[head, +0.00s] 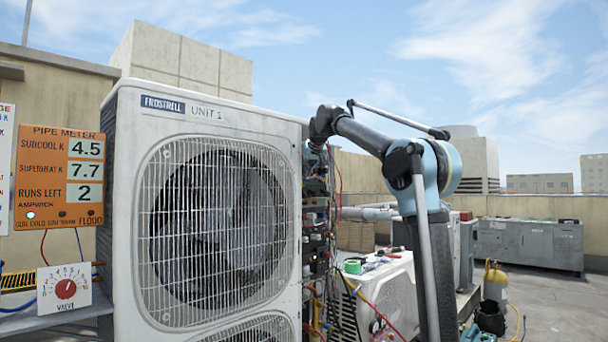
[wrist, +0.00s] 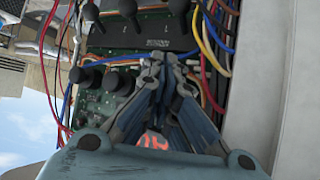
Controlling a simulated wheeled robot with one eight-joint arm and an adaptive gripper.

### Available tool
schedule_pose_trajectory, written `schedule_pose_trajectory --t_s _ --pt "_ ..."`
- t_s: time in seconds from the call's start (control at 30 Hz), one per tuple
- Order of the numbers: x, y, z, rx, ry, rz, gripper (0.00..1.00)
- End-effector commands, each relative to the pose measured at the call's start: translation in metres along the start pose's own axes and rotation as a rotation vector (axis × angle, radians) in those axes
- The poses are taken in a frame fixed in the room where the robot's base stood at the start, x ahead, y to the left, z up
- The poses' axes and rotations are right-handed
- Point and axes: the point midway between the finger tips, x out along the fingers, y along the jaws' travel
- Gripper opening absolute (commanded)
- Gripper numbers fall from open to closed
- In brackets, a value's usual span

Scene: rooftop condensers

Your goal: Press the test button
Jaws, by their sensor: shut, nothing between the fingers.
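I cannot make out a marked test button in either view. In the wrist view my gripper (wrist: 164,60) is shut and empty, its fingertips in front of an open panel of wiring and a green circuit board (wrist: 112,97). Black knobs (wrist: 117,82) stand to the left of the fingertips, and black toggle levers (wrist: 130,10) are above them. A glowing red-orange thing (wrist: 153,141) shows between the finger links, partly hidden; I cannot tell what it is. In the head view my arm reaches to the right side of the condenser (head: 122,220), and the fingertips are hidden.
Loose coloured wires (wrist: 210,50) run close to the fingers on the right, beside a pale casing edge (wrist: 262,80). An orange pipe meter (head: 60,217) and a valve dial (head: 65,288) are left of the condenser.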

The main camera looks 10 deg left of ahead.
Motion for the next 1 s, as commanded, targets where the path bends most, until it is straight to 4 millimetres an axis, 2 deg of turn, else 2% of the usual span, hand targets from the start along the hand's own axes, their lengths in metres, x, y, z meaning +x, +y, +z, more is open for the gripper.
schedule_pose_trajectory --t_s 1.0 --pt "-0.0067 0.0043 0.0047 0.001 0.0 0.0 0.0"
